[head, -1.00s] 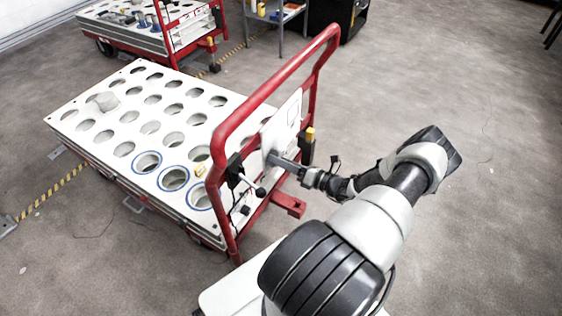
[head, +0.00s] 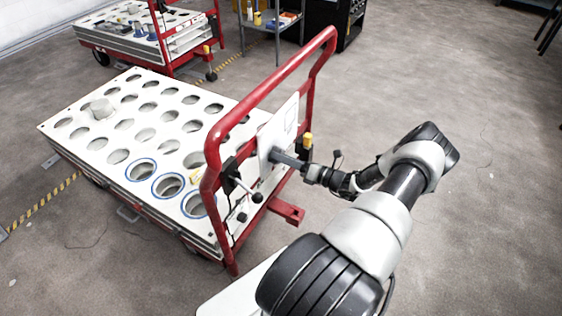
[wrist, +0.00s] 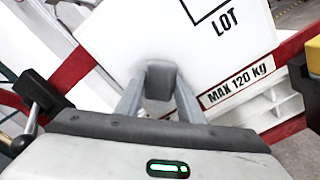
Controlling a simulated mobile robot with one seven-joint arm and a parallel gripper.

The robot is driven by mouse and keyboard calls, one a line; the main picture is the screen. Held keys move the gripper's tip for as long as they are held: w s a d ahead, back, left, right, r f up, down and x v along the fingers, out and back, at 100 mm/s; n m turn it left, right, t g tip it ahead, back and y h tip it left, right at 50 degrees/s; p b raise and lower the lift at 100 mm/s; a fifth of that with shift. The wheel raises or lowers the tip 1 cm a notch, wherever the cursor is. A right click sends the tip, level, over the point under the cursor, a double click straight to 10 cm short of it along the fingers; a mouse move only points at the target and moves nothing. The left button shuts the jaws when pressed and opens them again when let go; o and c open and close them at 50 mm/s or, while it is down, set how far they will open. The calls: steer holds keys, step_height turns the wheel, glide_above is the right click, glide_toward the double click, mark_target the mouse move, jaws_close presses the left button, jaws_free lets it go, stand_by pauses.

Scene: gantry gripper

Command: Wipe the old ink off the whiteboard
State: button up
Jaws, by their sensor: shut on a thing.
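The whiteboard (head: 282,128) is a white panel on the red push frame of the cart. It also shows in the wrist view (wrist: 150,28), where a black square outline and the word "LOT" are seen. My gripper (head: 276,153) is at the board's lower part. In the wrist view my gripper (wrist: 160,95) is shut on a small dark grey block, the eraser (wrist: 162,78), which is at the board's face. Whether it presses on the board is hard to tell. No ink marks are clear beside the printing.
The red frame (head: 265,85) surrounds the board. A black clamp with a lever (wrist: 40,98) is left of my gripper, a yellow-topped part (head: 307,141) right. The white cart top (head: 75,105) with holes lies behind.

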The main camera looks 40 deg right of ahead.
mark_target(265, 162)
steer(key=shift+s+a+p, duration=0.25)
steer(key=shift+a+p, duration=0.3)
steer(key=shift+a, duration=0.55)
steer(key=shift+s+a+p, duration=0.25)
steer(key=shift+a+p, duration=0.25)
steer(key=shift+a, duration=0.6)
steer(key=v, duration=0.6)
steer(key=shift+d, duration=0.2)
steer(key=shift+s, duration=0.1)
steer(key=shift+b+v, duration=0.35)
steer(key=shift+v, duration=1.15)
